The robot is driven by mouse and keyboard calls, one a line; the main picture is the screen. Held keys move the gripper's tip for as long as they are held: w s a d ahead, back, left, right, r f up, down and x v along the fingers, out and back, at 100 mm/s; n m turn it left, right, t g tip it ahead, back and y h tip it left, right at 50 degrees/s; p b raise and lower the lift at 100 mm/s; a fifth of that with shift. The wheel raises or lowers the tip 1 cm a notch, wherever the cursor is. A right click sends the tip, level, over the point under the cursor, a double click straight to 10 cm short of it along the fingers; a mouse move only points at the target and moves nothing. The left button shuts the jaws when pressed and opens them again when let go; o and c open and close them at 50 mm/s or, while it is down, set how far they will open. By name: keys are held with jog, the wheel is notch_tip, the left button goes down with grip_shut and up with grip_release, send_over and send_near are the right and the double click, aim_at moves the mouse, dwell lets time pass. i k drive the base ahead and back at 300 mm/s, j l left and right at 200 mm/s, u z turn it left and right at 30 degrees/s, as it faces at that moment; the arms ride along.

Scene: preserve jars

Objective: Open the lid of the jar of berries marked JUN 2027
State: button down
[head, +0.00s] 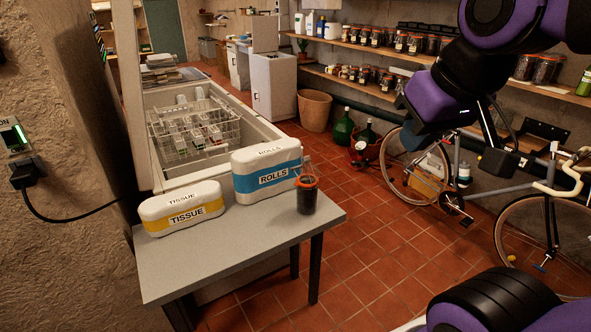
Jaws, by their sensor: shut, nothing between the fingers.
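One glass jar (305,195) with dark contents and an orange rim stands upright on the grey table, near its right end. A clear piece with wire rises above its rim at the back; it looks like a raised glass lid, but it is too small to be sure. No date can be read on it. Several similar jars (376,37) with dark contents stand on the wall shelves, their labels too small to read. My gripper (500,160) hangs at the upper right, in front of the bicycle, shut and empty, well apart from the table jar.
A yellow-banded TISSUE box (181,208) and a blue-banded ROLLS box (267,170) stand on the table (215,258), left of the jar. An open chest with a wire basket (195,128) is behind. A bicycle (455,205) leans at the right. The tiled floor (385,255) between is clear.

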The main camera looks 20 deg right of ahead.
aim_at(308, 159)
jog(key=i+l+u, duration=0.1)
jog(key=l+u, duration=0.15)
jog(key=i+l+u, duration=0.1)
jog(key=l+u, duration=0.15)
jog(key=i+l+u, duration=0.1)
jog(key=l+u, duration=0.15)
jog(key=i+l, duration=0.1)
jog(key=l, duration=0.6)
jog(key=i+l+u, duration=0.15)
jog(key=l, duration=1.25)
jog(key=i+u, duration=0.05)
